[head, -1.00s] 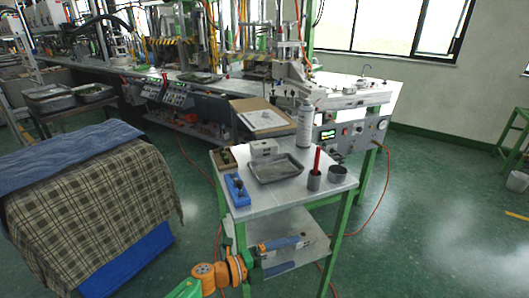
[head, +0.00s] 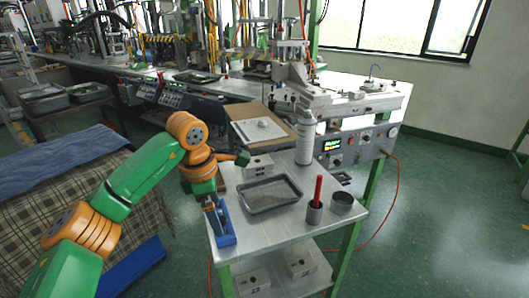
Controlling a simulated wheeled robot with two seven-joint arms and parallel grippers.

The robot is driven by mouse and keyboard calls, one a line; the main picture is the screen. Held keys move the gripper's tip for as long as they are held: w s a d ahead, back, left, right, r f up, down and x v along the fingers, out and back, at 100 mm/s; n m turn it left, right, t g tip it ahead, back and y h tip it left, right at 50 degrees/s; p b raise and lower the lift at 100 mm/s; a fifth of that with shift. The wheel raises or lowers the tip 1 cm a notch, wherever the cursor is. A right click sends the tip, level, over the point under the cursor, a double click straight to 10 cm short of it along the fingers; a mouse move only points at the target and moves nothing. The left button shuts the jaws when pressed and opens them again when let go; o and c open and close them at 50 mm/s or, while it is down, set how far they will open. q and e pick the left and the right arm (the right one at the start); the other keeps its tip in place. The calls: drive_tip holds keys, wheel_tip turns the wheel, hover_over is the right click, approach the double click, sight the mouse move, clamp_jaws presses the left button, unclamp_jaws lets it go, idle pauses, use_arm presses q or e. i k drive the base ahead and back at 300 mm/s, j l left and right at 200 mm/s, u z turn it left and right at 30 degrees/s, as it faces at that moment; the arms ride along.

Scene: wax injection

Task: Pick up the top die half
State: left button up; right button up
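A pale metal die block (head: 257,168) with dark holes in its side sits on the cart top, behind the metal tray. Two similar pale blocks, one at the front left (head: 254,283) and one at the right (head: 300,263), lie on the lower shelf. I cannot tell which is the top die half. My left arm reaches over the cart's left side. My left gripper (head: 217,222) points down at the blue holder, apart from the block on the cart top; its fingers are small and partly merge with the holder. My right gripper is not in view.
The grey metal tray (head: 270,193), a cup with a red stick (head: 315,205), an empty cup (head: 343,202) and a spray can (head: 305,138) stand on the cart top. The blue holder (head: 229,239) is at its left edge. The injection machine (head: 350,105) stands behind.

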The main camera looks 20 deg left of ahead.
sight(259, 164)
drive_tip(key=i, duration=1)
